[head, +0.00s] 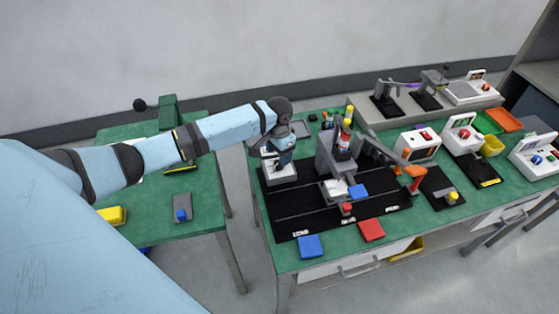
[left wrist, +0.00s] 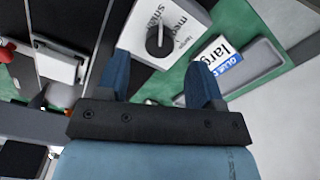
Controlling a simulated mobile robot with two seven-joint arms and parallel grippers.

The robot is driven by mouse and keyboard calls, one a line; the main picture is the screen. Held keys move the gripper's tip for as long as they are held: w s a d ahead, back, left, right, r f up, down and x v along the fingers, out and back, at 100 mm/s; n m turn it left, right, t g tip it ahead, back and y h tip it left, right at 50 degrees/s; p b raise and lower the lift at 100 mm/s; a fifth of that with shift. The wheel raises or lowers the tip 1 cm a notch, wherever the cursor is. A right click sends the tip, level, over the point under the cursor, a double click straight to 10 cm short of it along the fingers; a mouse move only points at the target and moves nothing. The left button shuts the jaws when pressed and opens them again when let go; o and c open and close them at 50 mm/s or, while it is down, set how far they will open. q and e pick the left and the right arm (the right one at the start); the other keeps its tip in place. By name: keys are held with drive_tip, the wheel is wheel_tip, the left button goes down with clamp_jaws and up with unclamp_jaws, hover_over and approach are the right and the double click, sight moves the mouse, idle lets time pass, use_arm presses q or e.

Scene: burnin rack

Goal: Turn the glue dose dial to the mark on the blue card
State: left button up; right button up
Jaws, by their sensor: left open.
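The glue dose dial (left wrist: 159,42) is a dark round knob with a pale pointer line on a white box, seen in the left wrist view. Small, med and large are printed around it; the pointer is toward the small and med side, its exact mark unclear. In the head view my left gripper (head: 284,154) is over the white dial box (head: 279,174), hiding the dial.
The green bench (head: 285,251) carries a black mat, a grey press (head: 329,155) with a red bottle, and blue (head: 311,246) and red (head: 372,230) blocks at the front. White boxes with buttons stand to the right. A second green table (head: 160,235) is at left.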

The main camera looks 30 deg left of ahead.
use_arm(q)
drive_tip(key=shift+f, duration=2.1)
drive_tip(key=shift+c, duration=0.4)
drive_tip(key=c, duration=0.8)
drive_tip(key=shift+c, duration=0.2)
